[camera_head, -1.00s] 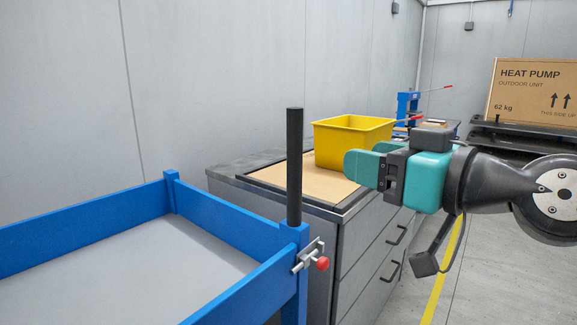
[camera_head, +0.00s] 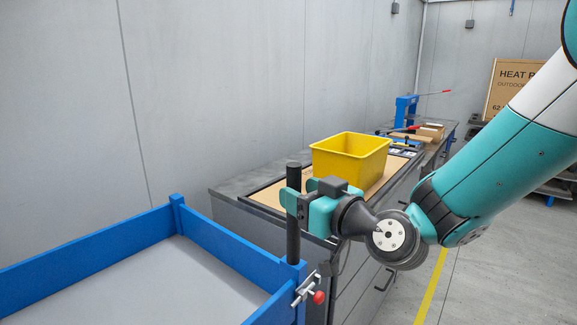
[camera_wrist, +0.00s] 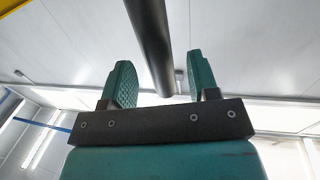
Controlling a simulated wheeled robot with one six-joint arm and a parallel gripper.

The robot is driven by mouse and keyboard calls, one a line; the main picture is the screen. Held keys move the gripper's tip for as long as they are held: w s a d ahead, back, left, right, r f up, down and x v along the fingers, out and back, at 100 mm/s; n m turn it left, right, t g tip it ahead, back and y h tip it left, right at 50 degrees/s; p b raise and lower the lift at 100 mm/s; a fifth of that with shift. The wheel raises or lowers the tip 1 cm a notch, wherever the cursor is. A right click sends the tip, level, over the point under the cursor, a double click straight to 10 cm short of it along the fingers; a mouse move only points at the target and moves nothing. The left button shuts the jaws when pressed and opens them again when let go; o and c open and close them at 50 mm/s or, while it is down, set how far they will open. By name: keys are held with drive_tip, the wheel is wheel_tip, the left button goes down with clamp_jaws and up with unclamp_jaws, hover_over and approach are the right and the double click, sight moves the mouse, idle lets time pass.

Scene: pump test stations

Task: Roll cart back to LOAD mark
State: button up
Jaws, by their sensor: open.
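The blue cart (camera_head: 225,228) with a flat grey bed fills the lower left of the head view. A black upright handle post (camera_head: 294,242) stands at its near right corner, above a latch with a red knob (camera_head: 319,297). My gripper (camera_head: 291,200) is at the upper part of the post, its teal fingers on either side of it. In the wrist view the post (camera_wrist: 150,40) passes between the open fingers of my gripper (camera_wrist: 163,82), with gaps visible on both sides. No LOAD mark is visible.
A grey drawer bench (camera_head: 232,188) stands right behind the cart, carrying a yellow bin (camera_head: 345,162). A blue press (camera_head: 405,112) stands further back. A yellow floor line (camera_head: 431,290) runs along open floor at right.

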drive_tip(key=shift+p+x, duration=0.85)
drive_tip(key=shift+x, duration=1.3)
